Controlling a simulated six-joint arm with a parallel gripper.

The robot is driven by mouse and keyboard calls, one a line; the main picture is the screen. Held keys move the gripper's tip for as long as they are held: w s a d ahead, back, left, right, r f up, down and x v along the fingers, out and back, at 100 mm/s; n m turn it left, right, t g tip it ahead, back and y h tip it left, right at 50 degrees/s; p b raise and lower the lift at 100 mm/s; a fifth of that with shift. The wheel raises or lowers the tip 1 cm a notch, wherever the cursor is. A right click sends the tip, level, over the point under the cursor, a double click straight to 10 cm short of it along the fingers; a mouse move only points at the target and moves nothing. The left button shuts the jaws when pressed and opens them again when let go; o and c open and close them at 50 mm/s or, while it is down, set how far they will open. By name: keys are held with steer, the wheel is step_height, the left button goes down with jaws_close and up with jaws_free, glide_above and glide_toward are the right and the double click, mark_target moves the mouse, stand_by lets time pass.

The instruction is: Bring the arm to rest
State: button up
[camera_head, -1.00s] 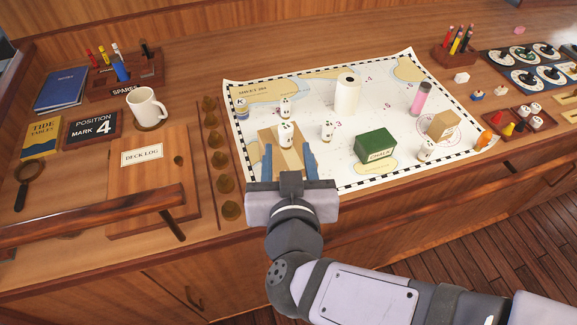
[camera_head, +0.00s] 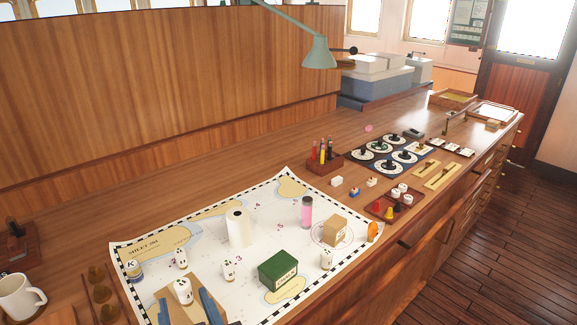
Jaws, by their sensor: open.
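My gripper (camera_head: 186,304) shows at the bottom left of the head view, cut off by the frame's lower edge. Its two blue fingers are apart, over the near left part of the paper chart (camera_head: 206,262). A tan flat shape (camera_head: 169,293) shows between and beyond the fingers. A white marked piece (camera_head: 183,291) stands close by the fingertips; I cannot tell whether they touch it. The rest of my arm is out of view.
On the chart stand a white cylinder (camera_head: 239,229), a green chalk box (camera_head: 278,271), a pink-filled tube (camera_head: 307,212), a tan box (camera_head: 334,230) and small white pieces (camera_head: 228,268). A mug (camera_head: 19,297) is at far left. A lamp (camera_head: 318,52) overhangs the back.

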steer(key=w+m, duration=0.1)
steer(key=w, duration=0.2)
steer(key=w+f+m+g+p, duration=0.1)
steer(key=w, duration=0.5)
steer(key=shift+w+d+f+m+g+p, duration=0.25)
steer(key=shift+w+f+m+g+p, duration=0.05)
steer(key=shift+w+f+m+p, duration=0.1)
steer(key=d+f+g+h, duration=0.1)
steer(key=d+f, duration=0.2)
steer(key=w+d+f+g+h, duration=0.1)
steer(key=d+f, duration=0.2)
steer(key=d, duration=0.1)
steer(key=d+f+g+h+b, duration=0.1)
steer(key=d+f, duration=0.2)
steer(key=d, duration=0.1)
steer(key=shift+w+f, duration=0.15)
steer(key=shift+w, duration=0.05)
steer(key=s+d+f+g+h, duration=0.1)
steer(key=s+d+f+g, duration=0.1)
steer(key=d, duration=0.5)
steer(key=s+d+f+m+g+h+b, duration=0.1)
steer(key=s+d+f+g+h, duration=0.1)
steer(key=s+d, duration=0.5)
steer(key=s+d+f+m+g+h, duration=0.1)
steer(key=s+d+f+g, duration=0.3)
steer(key=d, duration=0.4)
step_height(320, 180, down, 2)
steer(key=shift+s+d+h+b, duration=0.3)
steer(key=shift+s+d+h, duration=0.1)
steer(key=shift+s, duration=0.15)
